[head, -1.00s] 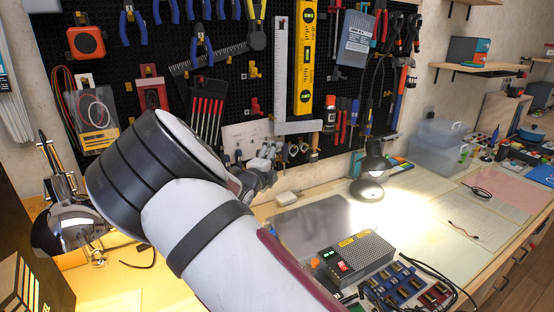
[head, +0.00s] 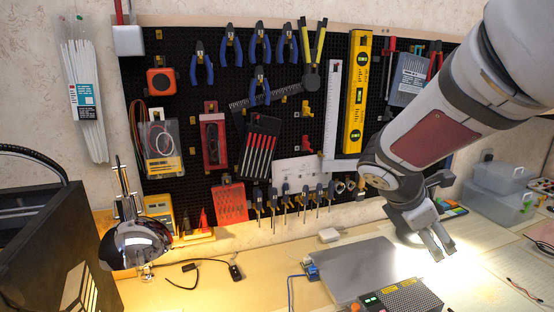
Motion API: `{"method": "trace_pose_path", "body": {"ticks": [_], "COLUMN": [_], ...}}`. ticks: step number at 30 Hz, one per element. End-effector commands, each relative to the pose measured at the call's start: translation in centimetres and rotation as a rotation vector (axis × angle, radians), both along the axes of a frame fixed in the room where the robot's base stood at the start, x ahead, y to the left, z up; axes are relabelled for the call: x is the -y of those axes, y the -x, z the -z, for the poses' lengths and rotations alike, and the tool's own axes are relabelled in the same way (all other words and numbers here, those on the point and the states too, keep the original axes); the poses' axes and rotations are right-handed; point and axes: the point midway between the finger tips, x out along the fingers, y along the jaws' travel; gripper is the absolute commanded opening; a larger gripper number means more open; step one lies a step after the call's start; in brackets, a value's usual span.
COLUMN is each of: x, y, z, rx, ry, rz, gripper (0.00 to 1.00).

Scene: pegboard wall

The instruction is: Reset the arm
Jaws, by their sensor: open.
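My gripper (head: 440,248) is at the right of the head view, at the end of my white and grey arm. It hangs pointing down over the lit part of the workbench. Its two fingers are apart and nothing shows between them. The arm comes in from the upper right and covers part of the pegboard (head: 290,100) and the bench lamp behind it.
Pliers, a yellow level (head: 356,95) and other tools hang on the pegboard. A chrome lamp (head: 136,243) stands at the left. A metal plate (head: 350,270) and a grey power supply box (head: 405,298) lie below my gripper. Clear bins (head: 497,207) stand right.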

Motion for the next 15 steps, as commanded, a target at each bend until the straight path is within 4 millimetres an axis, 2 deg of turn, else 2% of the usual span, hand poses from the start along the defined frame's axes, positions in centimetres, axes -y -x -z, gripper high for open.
{"method": "trace_pose_path", "body": {"ticks": [1,7,15], "x": [0.0,-1.7,-6.0], "y": [2.2,9.8,19.1], "z": [-0.9,-2.7,-4.8], "rx": [0.057,0.250,0.450], "ry": [-0.086,-0.401,-0.770], "rz": [0.096,0.479,0.982], "gripper": [0.85,0.85,0.85]}}
